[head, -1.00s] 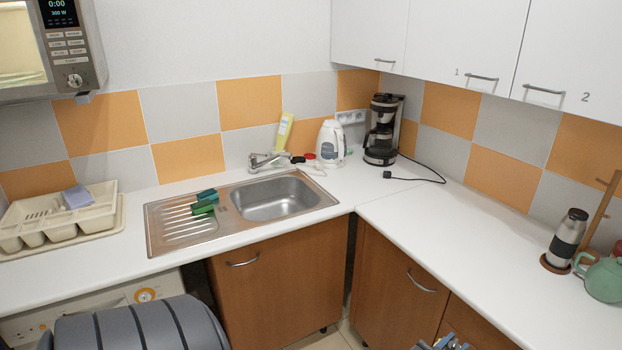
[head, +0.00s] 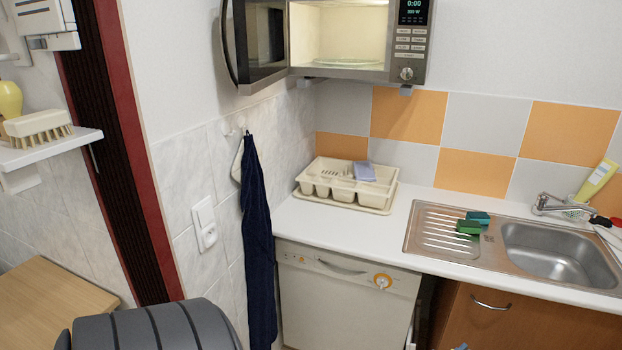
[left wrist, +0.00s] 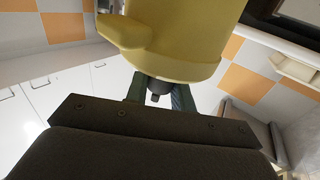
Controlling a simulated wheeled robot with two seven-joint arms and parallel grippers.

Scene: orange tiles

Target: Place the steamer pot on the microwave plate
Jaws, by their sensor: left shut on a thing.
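The steamer pot (left wrist: 190,35) is yellow with a side handle and fills the top middle of the left wrist view. My left gripper (left wrist: 160,96) is shut on it, with dark fingers at its near end; a small dark part shows between them. The exact contact is partly hidden. The pot is not seen in the head view. The microwave plate (head: 338,62) is a pale disc inside the lit microwave (head: 418,48) at the top. The microwave door (head: 250,42) stands open to the left. My right gripper is not in view.
A dish rack (head: 345,195) sits on the white counter below the microwave. A sink with green sponges (head: 468,227) is to the right. A dark towel (head: 258,240) hangs on the left wall. A shelf with a brush (head: 38,127) juts out at the far left.

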